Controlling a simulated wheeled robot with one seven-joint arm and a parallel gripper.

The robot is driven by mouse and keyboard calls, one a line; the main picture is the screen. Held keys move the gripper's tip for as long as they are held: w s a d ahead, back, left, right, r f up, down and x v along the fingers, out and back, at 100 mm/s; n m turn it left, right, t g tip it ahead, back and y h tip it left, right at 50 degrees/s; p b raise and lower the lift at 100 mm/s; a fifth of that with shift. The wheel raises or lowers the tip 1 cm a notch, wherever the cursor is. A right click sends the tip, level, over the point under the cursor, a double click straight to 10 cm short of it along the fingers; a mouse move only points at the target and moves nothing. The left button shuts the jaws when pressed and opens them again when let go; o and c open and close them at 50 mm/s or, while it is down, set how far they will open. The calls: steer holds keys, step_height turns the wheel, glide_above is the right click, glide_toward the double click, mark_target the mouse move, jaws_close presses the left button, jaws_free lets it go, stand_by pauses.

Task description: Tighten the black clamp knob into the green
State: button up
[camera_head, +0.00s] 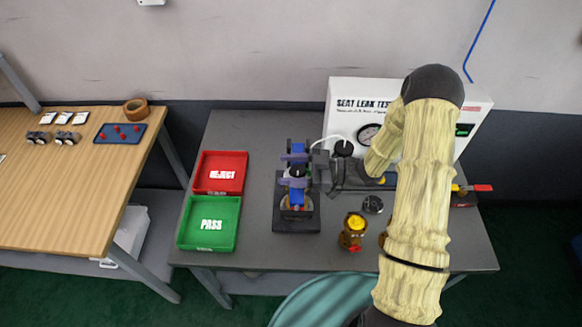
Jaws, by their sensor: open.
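A clamp fixture (282,222) with a dark base stands in the middle of the grey bench, with a blue and purple valve body (297,197) upright in it. My arm reaches over from the right, and my gripper (322,172) is open, close to the right side of the fixture. I cannot tell whether it touches anything. No green mark on the clamp is clear at this size.
A red REJECT tray (240,158) and a green PASS tray (236,215) lie left of the fixture. A brass pot with yellow top (354,232) and a dark disc (373,204) stand right. The white SEAT LEAK TEST box (345,100) stands behind, partly hidden by my arm.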

steer(key=c, duration=1)
steer(key=shift+o, duration=0.2)
steer(key=shift+m+t, duration=0.3)
steer(key=shift+t, duration=0.2)
steer(key=m+t, duration=0.1)
steer(key=m+t+b, duration=0.1)
steer(key=t, duration=0.1)
steer(key=m+t+h+b, duration=0.1)
steer(key=shift+w+d+f+t, duration=0.1)
steer(key=shift+w+f+t, duration=0.05)
steer(key=shift+w+t, duration=0.15)
steer(key=m+t+h+b, duration=0.1)
steer(key=t, duration=0.1)
steer(key=m+t+h+b, duration=0.1)
steer(key=m+t, duration=0.1)
steer(key=shift+w+m+t+h, duration=0.15)
steer(key=shift+m+t+h, duration=0.15)
steer(key=shift+t+h, duration=0.1)
steer(key=m+t+h+p, duration=0.2)
steer(key=t, duration=0.1)
steer(key=shift+w+d+r+m+h, duration=0.2)
steer(key=shift+r+m+h, duration=0.1)
steer(key=shift+h, duration=0.1)
steer(key=shift+w+d+m+t+h+p, duration=0.1)
steer(key=shift+m+t+h+p, duration=0.45)
steer(key=shift+h+p, duration=0.25)
steer(key=shift+f, duration=0.15)
